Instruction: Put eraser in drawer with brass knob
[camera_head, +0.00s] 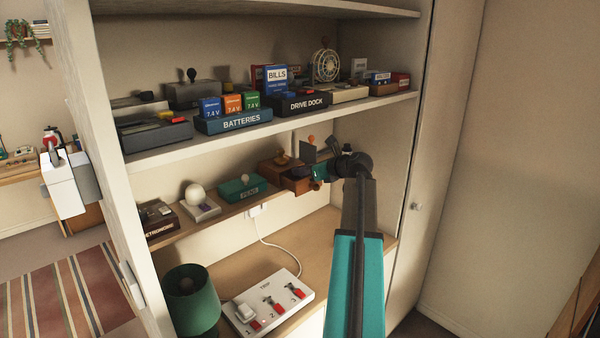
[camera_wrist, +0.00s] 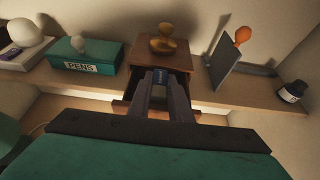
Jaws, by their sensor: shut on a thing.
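A small brown wooden cabinet (camera_head: 272,168) stands on the lower shelf with its drawer (camera_head: 299,186) pulled out. A brass-coloured knob (camera_head: 318,185) shows at the drawer's front in the head view. In the wrist view the cabinet (camera_wrist: 172,59) is straight ahead, and the drawer (camera_wrist: 121,107) shows on both sides of my fingers. My gripper (camera_wrist: 160,82) is shut on a small blue thing (camera_wrist: 160,75), which looks like the eraser, over the open drawer. The fingers hide much of the drawer's inside; its depth below the held thing is hard to tell.
A teal PENS box (camera_wrist: 90,58) stands left of the cabinet. A dark upright panel (camera_wrist: 222,60), an orange-topped thing (camera_wrist: 242,36) and a dark jar (camera_wrist: 292,91) stand right. A brass ornament (camera_wrist: 168,42) sits on the cabinet. The upper shelf (camera_head: 290,122) passes above.

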